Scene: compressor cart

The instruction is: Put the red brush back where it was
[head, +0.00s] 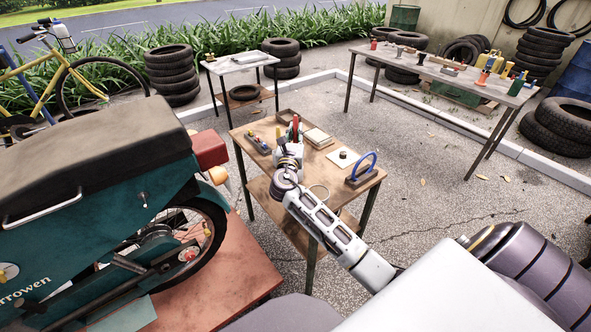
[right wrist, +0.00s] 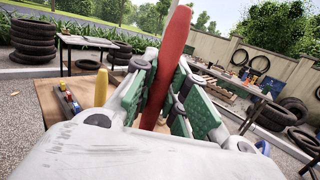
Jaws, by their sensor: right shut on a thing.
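The red brush (right wrist: 172,60) is held upright, slightly tilted, between the green-padded fingers of my right gripper (right wrist: 165,95) in the right wrist view. In the head view the brush shows as a small red tip (head: 295,121) above my right gripper (head: 289,138). The gripper is over the back part of the small wooden table (head: 298,187). The lower end of the brush is hidden by the gripper. My left gripper is not in view.
On the wooden table are a tray with coloured pieces (head: 258,144), a light block (head: 317,136), a white square with a dark knob (head: 343,157) and a blue ring on a stand (head: 361,168). A teal motorcycle (head: 100,200) stands left. A long table (head: 450,75) stands back right.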

